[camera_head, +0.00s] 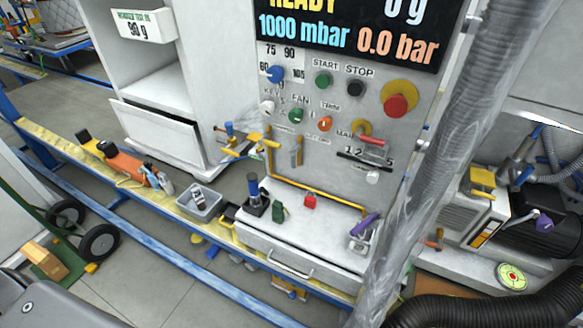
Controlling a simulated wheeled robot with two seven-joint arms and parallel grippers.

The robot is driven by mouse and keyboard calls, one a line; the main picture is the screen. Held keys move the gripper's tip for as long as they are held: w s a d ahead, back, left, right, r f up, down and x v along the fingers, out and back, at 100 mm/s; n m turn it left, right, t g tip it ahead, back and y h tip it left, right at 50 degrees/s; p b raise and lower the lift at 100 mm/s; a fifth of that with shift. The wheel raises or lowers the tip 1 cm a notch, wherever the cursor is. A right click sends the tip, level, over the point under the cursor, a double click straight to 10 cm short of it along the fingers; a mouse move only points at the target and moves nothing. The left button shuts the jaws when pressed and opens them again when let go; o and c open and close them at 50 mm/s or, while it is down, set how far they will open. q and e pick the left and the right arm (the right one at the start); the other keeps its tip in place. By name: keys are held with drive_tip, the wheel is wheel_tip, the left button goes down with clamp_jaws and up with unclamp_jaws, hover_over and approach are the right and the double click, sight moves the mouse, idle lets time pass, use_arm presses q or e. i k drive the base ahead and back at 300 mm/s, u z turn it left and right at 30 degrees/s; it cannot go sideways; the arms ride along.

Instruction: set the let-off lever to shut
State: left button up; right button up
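I cannot read a label that names the let-off lever. On the grey control panel (325,125), a small upright lever (296,152) sits below two small labels too blurred to read. A red-handled lever (371,140) is set above a numbered scale. Left of the panel, a valve with a yellow handle (236,150) and a blue part joins the yellow pipe. A purple lever (364,224) stands at the right end of the white shelf. I cannot tell whether any of them is at shut. Neither of my grippers is in view.
A thick translucent hose (440,150) crosses in front of the panel's right side. The white shelf (300,243) holds a blue-and-black upright part and small green and red pieces. A grey bin (200,207) sits on the yellow bench. A pump (520,220) stands right.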

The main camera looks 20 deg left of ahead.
sight(295, 148)
drive_tip(key=k, duration=0.25)
drive_tip(key=z, duration=0.85)
drive_tip(key=i, duration=0.65)
drive_tip(key=u, duration=0.35)
